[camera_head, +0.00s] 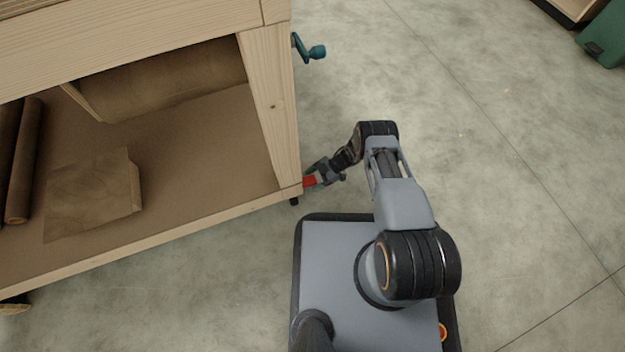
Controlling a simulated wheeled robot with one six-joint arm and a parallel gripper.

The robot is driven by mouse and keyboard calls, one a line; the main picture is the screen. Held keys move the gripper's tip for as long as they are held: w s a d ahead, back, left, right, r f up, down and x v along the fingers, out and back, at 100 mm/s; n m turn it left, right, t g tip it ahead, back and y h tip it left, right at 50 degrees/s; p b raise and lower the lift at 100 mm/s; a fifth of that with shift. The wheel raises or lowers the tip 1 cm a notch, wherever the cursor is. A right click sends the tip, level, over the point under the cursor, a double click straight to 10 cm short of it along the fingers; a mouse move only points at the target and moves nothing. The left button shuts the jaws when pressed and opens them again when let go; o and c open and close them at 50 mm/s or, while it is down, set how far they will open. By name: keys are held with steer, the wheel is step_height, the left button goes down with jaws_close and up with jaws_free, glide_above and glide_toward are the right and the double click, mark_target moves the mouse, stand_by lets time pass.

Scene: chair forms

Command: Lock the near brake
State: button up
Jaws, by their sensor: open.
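A small red brake pedal (309,182) sticks out at the near right corner of a wooden workbench (272,108), low by the foot of its leg. A small part of a dark caster (294,201) shows under that corner. My gripper (318,178) is at the red pedal, coming from the right. Its jaws are open, and the pedal lies at or between the fingertips. I cannot tell whether they touch it. The gripper body hides part of the area right of the pedal.
The bench's lower shelf (200,150) holds brown rolls and a folded brown sheet (92,195). A teal crank handle (311,50) juts from the bench's right side. A green bin (606,38) stands at the far right. The concrete floor (510,180) right of my arm is clear.

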steer(key=p+v, duration=0.2)
steer(key=v, duration=1.1)
